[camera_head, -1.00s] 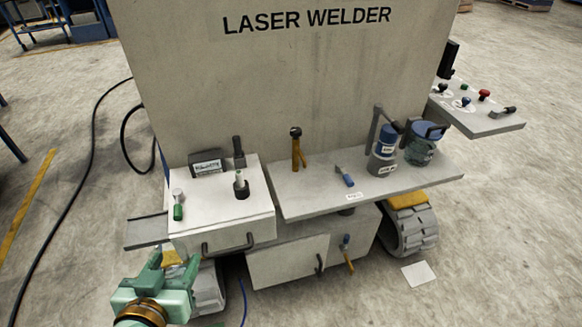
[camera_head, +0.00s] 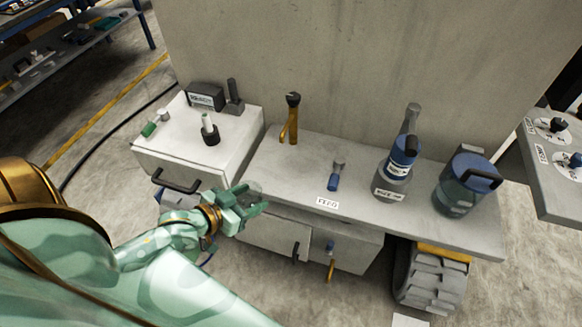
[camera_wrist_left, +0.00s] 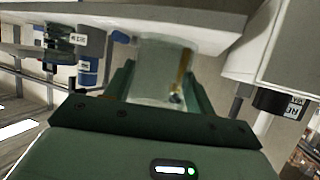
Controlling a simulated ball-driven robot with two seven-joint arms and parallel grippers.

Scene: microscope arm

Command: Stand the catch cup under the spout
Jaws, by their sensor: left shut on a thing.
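My left gripper (camera_head: 250,197) is shut on a clear cup (camera_head: 251,187), in front of the shelf's left end and right of the white box. The wrist view shows the see-through cup (camera_wrist_left: 160,68) between the two green fingers (camera_wrist_left: 160,90). A yellow post with a black top (camera_head: 290,120) stands at the shelf's back left, and it shows through the cup in the wrist view. A fitting with a blue top and yellow lower end (camera_head: 330,262) is below the shelf. I cannot tell which part is the spout. My right gripper is not in view.
The white box (camera_head: 190,150) at left carries several small items. A control panel (camera_head: 560,190) juts out at right.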

